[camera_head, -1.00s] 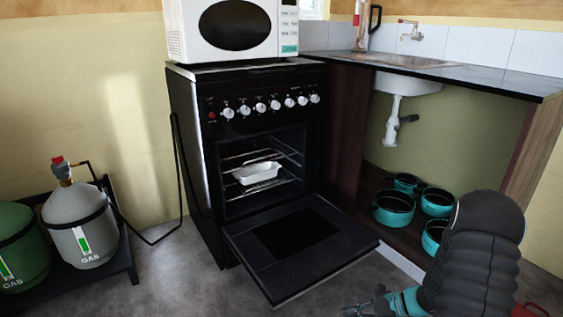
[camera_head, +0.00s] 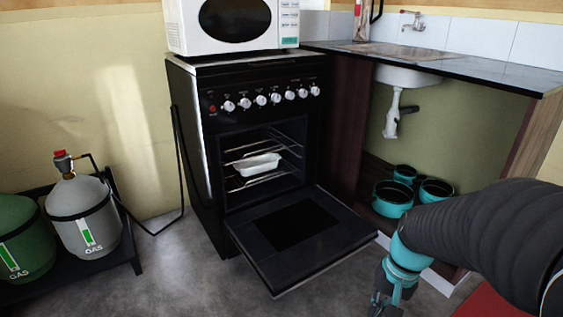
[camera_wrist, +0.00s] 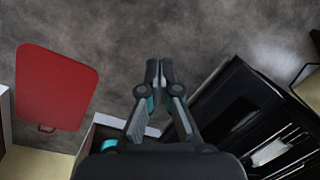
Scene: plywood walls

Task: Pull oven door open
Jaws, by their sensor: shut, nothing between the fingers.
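The black oven (camera_head: 263,165) stands against the wall with its door (camera_head: 303,240) folded down, about level, in front of the open cavity. A white tray (camera_head: 258,165) sits on a wire rack inside. My gripper (camera_head: 378,308) is low at the bottom right of the head view, apart from the door and to the right of its front edge. In the wrist view my gripper (camera_wrist: 154,68) has its fingertips together with nothing between them. The oven door (camera_wrist: 235,100) shows to its right there.
A white microwave (camera_head: 235,24) stands on the oven. Several teal pots (camera_head: 393,198) sit under the sink counter (camera_head: 450,68) at right. Grey and green gas cylinders (camera_head: 84,215) stand at left. A red panel (camera_wrist: 56,88) shows in the wrist view. The floor before the oven is clear.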

